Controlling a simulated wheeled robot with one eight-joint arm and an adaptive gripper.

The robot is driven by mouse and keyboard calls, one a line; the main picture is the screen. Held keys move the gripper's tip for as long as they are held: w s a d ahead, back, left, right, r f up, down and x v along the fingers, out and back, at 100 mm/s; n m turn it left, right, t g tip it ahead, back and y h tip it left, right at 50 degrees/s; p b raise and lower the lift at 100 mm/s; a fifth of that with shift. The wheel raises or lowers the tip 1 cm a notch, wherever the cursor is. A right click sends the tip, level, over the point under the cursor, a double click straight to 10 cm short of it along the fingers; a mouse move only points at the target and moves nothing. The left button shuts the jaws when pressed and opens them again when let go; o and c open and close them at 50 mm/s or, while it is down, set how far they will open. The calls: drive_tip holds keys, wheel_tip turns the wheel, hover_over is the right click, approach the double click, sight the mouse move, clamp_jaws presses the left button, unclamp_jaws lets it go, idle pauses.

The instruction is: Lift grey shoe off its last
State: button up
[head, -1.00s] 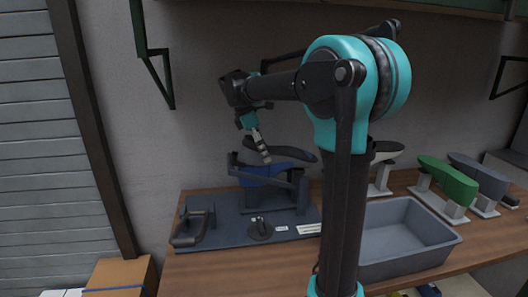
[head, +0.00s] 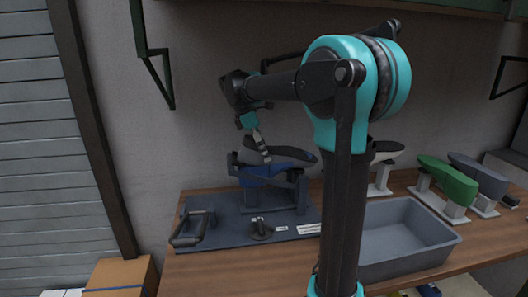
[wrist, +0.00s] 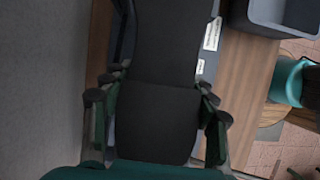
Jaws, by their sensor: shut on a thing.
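A grey shoe (head: 290,153) is in the head view, sole-like long shape nearly level, above a blue last (head: 262,170) on a dark stand. A narrow gap seems to show between them at the right; whether they touch at the left I cannot tell. My gripper (head: 264,157) comes down from above onto the shoe and is shut on it. In the wrist view, the dark grey shoe (wrist: 158,120) fills the space between the two fingers of my gripper (wrist: 158,105) and hides what lies beneath it.
The stand is on a dark blue baseplate (head: 225,232) with a handled frame (head: 190,228) and a round black knob (head: 261,230). A grey bin (head: 405,235) is to the right, partly behind my arm. A green shoe (head: 447,180) and other shoes on lasts stand behind it.

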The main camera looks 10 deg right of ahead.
drive_tip(key=shift+c, duration=0.9)
drive_tip(key=shift+r, duration=7.5)
